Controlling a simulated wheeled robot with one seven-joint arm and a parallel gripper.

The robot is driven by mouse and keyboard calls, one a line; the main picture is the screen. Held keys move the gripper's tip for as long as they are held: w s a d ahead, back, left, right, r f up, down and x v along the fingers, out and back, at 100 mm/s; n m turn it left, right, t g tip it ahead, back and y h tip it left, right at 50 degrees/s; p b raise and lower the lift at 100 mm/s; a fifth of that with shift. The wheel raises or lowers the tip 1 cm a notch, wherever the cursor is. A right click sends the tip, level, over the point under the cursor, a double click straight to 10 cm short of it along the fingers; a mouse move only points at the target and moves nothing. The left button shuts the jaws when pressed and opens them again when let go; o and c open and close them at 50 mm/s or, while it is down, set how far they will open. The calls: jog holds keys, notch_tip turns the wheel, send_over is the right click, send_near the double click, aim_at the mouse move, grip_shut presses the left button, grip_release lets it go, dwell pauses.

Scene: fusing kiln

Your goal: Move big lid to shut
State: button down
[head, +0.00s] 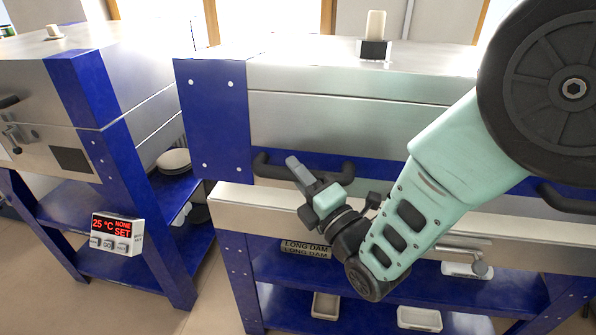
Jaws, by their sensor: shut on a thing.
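The big lid (350,120) is the wide steel upper part of the kiln in front of me, with a blue corner plate on its left and a dark bar handle (264,166) along its front. It sits low and roughly level over the steel-rimmed kiln base (232,205). I cannot tell whether a thin gap is left between them. My gripper (314,177) is at the left handle and shut on it. My gripper and wrist hide the middle of that handle and part of the seam.
A smaller kiln (95,90) stands at the left, its lid down. Bare floor lies between the stands.

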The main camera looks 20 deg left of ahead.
notch_tip(320, 180, down, 9)
jog(key=b, duration=0.5)
jog(key=shift+s+d+r, duration=0.15)
jog(key=shift+s+d, duration=0.1)
jog(key=shift+s, duration=0.05)
jog(key=c, duration=1.2)
grip_release()
jog(key=shift+a+r, duration=0.15)
jog(key=shift+r, duration=0.1)
